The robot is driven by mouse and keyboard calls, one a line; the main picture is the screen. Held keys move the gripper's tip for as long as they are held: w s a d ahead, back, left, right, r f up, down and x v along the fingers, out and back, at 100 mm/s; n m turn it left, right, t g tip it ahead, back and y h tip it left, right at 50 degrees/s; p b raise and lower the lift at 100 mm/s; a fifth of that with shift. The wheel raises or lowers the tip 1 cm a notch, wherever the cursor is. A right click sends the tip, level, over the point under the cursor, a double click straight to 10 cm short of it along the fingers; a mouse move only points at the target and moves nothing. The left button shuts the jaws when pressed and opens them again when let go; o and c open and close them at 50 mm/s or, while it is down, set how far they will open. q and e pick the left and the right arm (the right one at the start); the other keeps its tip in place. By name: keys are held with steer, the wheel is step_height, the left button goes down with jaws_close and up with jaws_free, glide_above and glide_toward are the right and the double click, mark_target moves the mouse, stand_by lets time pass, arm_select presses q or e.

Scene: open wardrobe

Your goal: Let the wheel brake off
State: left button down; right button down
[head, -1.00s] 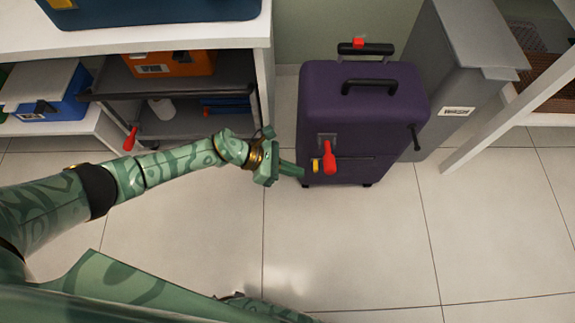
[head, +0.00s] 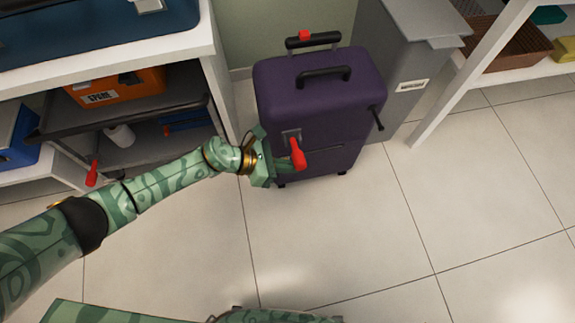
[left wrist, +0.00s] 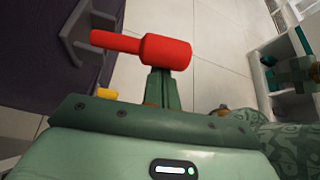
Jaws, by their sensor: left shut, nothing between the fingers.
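The purple suitcase (head: 318,95) stands upright on the floor. A red lever (head: 298,154) sticks out from a grey bracket (head: 291,136) on its front face. In the left wrist view the red lever (left wrist: 165,52) lies across the fingertips, its thin end toward the grey bracket (left wrist: 80,32). My left gripper (head: 289,164) is shut and empty, its fingertips right at the lever's lower end; I cannot tell whether they touch. A small yellow piece (left wrist: 107,94) shows beside the fingers in the left wrist view.
A grey bin (head: 408,60) stands close to the right of the suitcase. A white shelf unit (head: 222,85) is on the left, with an orange box (head: 115,88) and another red handle (head: 92,173). The tiled floor (head: 350,240) in front is clear.

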mark_target(295, 159)
arm_select(q)
steer(key=shift+r+n+g, duration=0.4)
steer(key=shift+r, duration=0.05)
arm_select(e)
steer(key=shift+w+r, duration=0.1)
steer(key=shift+w, duration=0.05)
arm_select(q)
steer(key=shift+r, duration=0.1)
steer(key=shift+w+a+r, duration=0.1)
steer(key=shift+w+r, duration=0.1)
steer(key=shift+r, duration=0.45)
steer(key=shift+w+r, duration=0.15)
steer(key=shift+r, duration=0.45)
steer(key=shift+w+a+r, duration=0.1)
steer(key=shift+w+r, duration=0.25)
steer(key=shift+r, duration=0.2)
arm_select(e)
steer(key=shift+s+a+f, duration=0.1)
steer(key=shift+s+f, duration=0.75)
steer(key=shift+s, duration=0.15)
